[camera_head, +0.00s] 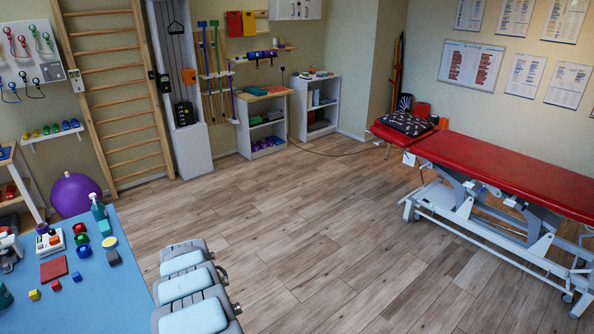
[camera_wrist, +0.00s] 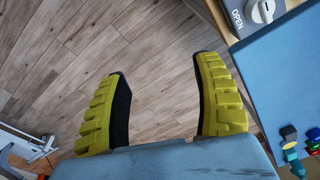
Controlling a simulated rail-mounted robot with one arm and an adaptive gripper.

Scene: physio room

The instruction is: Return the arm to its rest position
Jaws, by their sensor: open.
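My gripper (camera_wrist: 162,82) shows in the wrist view as two thick yellow, ribbed fingers with dark inner pads. The fingers stand wide apart and nothing is between them. Wooden floor (camera_wrist: 155,45) shows through the gap. The blue tabletop (camera_wrist: 285,75) lies to the right of the fingers in that view. I cannot make out the gripper in the head view.
The blue table (camera_head: 110,295) at lower left bears small coloured blocks, a red square (camera_head: 53,269) and a spray bottle (camera_head: 98,208). A purple ball (camera_head: 75,194) lies behind it. A red treatment couch (camera_head: 510,172) stands at right. The middle floor is clear.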

